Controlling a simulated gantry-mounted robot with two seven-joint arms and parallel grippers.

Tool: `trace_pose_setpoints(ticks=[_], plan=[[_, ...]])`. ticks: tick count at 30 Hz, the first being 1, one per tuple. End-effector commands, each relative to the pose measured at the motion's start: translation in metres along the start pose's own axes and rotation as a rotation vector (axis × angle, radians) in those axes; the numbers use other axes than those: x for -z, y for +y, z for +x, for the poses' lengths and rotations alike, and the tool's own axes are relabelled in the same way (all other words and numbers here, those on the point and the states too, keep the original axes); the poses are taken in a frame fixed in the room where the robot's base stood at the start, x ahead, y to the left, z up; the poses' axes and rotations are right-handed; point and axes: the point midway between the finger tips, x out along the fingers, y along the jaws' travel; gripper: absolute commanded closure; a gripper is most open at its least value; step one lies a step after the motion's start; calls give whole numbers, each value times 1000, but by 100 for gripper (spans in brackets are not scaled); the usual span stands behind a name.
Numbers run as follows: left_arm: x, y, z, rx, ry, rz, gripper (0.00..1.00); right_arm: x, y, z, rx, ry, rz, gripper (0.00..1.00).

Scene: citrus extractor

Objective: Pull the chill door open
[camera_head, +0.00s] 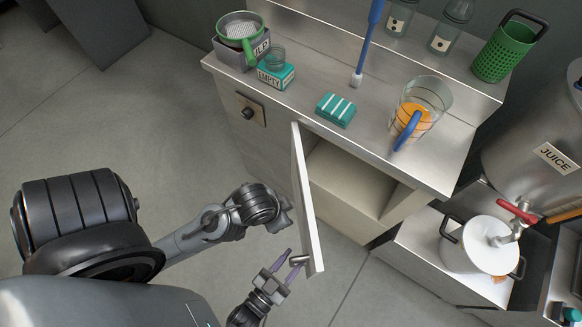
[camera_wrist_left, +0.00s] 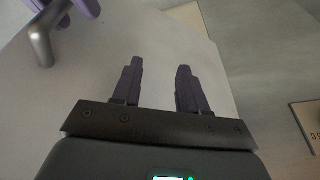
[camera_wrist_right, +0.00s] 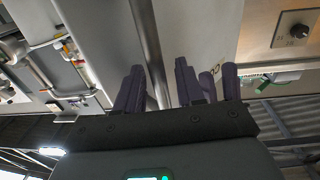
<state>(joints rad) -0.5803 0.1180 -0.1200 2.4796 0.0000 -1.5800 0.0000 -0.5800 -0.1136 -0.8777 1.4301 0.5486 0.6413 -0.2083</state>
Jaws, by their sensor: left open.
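The chill door (camera_head: 304,205) stands swung out from the cabinet, seen nearly edge-on in the head view. Its short metal handle (camera_head: 299,260) is near the free edge, and also shows in the left wrist view (camera_wrist_left: 40,45). My right gripper (camera_head: 287,263) is at the handle, its purple fingers apart; I cannot tell whether they touch it. It shows in the right wrist view (camera_wrist_right: 160,85). My left gripper is open in the left wrist view (camera_wrist_left: 158,75), facing a pale panel that looks like the door's face. In the head view its fingers are hard to make out.
The cabinet opening (camera_head: 350,185) behind the door is exposed. The counter above holds a pitcher (camera_head: 418,100) with orange juice, a teal sponge (camera_head: 335,109) and a green strainer (camera_head: 240,27). A white-lidded pot (camera_head: 485,245) stands at right. The floor left of the door is open.

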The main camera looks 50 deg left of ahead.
Motion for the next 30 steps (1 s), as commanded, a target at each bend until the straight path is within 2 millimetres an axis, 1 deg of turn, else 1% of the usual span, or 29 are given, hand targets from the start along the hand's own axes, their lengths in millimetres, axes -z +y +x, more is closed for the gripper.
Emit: trace_pose_setpoints(ticks=[5, 12, 18, 24, 30], plan=[[3, 1, -7, -5, 1, -6, 57, 1, -1, -21, 1, -4, -1, 62], [6, 0, -17, -3, 1, -4, 57, 1, -1, -62, 2, -4, 1, 62], [7, -1, -22, 1, 0, 2, 57, 1, -2, -89, 2, -2, 1, 62], [7, -3, -23, 6, -1, 8, 57, 0, -2, -102, 2, -1, 1, 62], [7, -3, -23, 6, -1, 8, 57, 0, -2, -104, 2, -1, 1, 62]])
